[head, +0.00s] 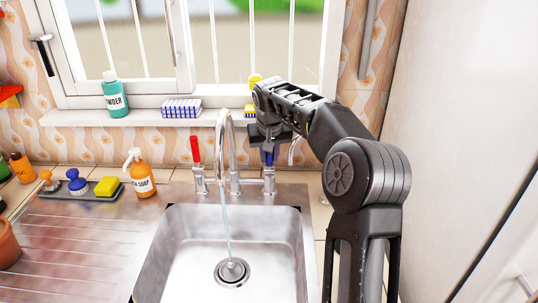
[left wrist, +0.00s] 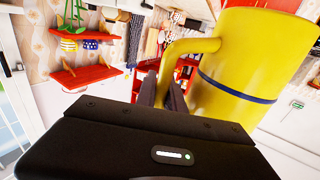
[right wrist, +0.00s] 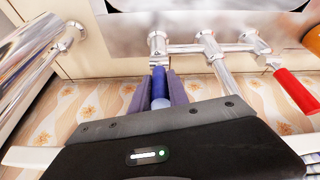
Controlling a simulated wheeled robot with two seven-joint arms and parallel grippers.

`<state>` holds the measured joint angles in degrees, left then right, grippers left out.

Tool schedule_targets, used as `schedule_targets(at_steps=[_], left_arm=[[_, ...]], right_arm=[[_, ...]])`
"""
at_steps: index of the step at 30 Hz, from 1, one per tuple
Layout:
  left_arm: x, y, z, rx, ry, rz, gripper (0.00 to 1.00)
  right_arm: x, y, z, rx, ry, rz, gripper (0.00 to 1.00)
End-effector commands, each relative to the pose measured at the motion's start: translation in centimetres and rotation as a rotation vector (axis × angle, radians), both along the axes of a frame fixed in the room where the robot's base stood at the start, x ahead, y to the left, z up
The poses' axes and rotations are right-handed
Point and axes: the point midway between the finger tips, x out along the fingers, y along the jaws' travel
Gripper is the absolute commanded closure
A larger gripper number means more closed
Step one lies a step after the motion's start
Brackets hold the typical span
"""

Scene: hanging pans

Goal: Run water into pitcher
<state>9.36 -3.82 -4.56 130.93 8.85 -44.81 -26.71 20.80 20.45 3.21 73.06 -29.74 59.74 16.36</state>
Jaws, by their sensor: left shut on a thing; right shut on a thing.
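The yellow pitcher (left wrist: 245,65) with a dark blue band shows in the left wrist view, tilted in that picture. My left gripper (left wrist: 162,92) is shut on its handle; neither shows in the head view. The chrome faucet (head: 223,125) stands behind the steel sink (head: 178,255). A thin stream of water (head: 226,205) falls from its spout to the drain (head: 232,271). My right gripper (head: 269,145) is shut on the blue tap handle (right wrist: 158,88), right of the spout. The red tap handle (head: 194,149) stands upright on the left. The pitcher's inside is hidden.
An orange soap bottle (head: 139,178), a yellow sponge (head: 108,186) and brushes stand left of the sink. A green powder bottle (head: 114,95) is on the window sill. A white cabinet (head: 450,120) rises on the right. The sink basin is empty apart from water.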

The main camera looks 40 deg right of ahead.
Motion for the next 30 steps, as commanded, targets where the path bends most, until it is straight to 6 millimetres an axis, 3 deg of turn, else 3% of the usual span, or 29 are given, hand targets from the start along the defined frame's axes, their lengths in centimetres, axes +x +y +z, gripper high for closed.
schedule_targets(at_steps=[23,30], left_arm=[[0.0,0.0,0.5,0.005,-0.007,0.000,1.00],[0.0,0.0,3.7,0.005,-0.007,0.000,1.00]], right_arm=[[0.0,0.1,0.1,0.001,0.000,0.001,1.00],[0.1,0.0,1.0,0.036,0.044,0.001,1.00]])
